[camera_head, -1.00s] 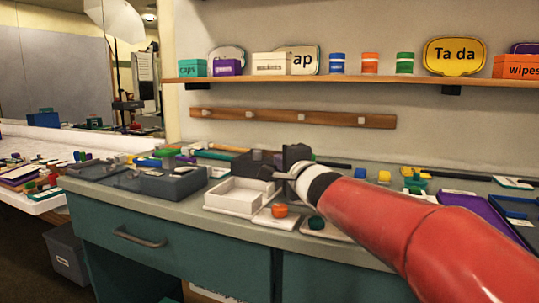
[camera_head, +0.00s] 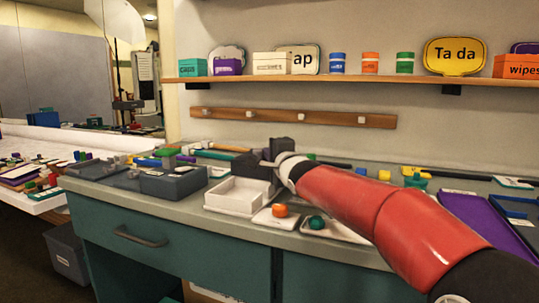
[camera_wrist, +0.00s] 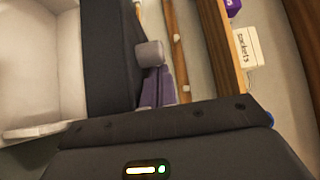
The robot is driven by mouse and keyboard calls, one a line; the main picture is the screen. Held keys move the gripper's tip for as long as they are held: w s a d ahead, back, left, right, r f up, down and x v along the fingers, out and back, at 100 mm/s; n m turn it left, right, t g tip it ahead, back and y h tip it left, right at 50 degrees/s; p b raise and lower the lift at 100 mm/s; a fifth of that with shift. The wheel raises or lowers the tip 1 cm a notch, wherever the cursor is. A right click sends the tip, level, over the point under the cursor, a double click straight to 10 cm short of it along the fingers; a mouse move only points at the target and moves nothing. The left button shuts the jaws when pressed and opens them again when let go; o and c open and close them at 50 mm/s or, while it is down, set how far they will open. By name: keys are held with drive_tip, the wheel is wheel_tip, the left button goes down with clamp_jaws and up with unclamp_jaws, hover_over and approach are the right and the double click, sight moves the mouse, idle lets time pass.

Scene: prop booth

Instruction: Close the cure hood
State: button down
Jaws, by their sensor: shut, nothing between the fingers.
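The cure hood is an open white box (camera_head: 236,203) on the counter, with a dark lid (camera_head: 247,171) standing up at its back. In the wrist view its pale inside (camera_wrist: 40,60) fills the left, with the dark lid (camera_wrist: 108,55) beside it and a grey knob (camera_wrist: 150,53) at the lid's edge. My gripper (camera_head: 266,161) is at the lid's right side in the head view. In the wrist view its shut fingers (camera_wrist: 154,78) point at the knob, very close to it; I cannot tell whether they touch. Nothing is held.
A dark grey box (camera_head: 172,183) stands left of the hood. An orange knob (camera_head: 280,210) and a green knob (camera_head: 317,222) lie in front, to the right. A purple tray (camera_head: 485,215) is at far right. A shelf (camera_head: 330,80) with boxes runs above the counter.

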idle(0.4)
drive_tip(key=s+a, duration=0.1)
drive_tip(key=s, duration=0.3)
drive_tip(key=s+a+b, duration=0.1)
drive_tip(key=s+a, duration=0.1)
drive_tip(key=s, duration=0.2)
drive_tip(key=s+a+b, duration=0.1)
drive_tip(key=s+a, duration=0.1)
drive_tip(key=s, duration=0.3)
drive_tip(key=shift+b, duration=0.3)
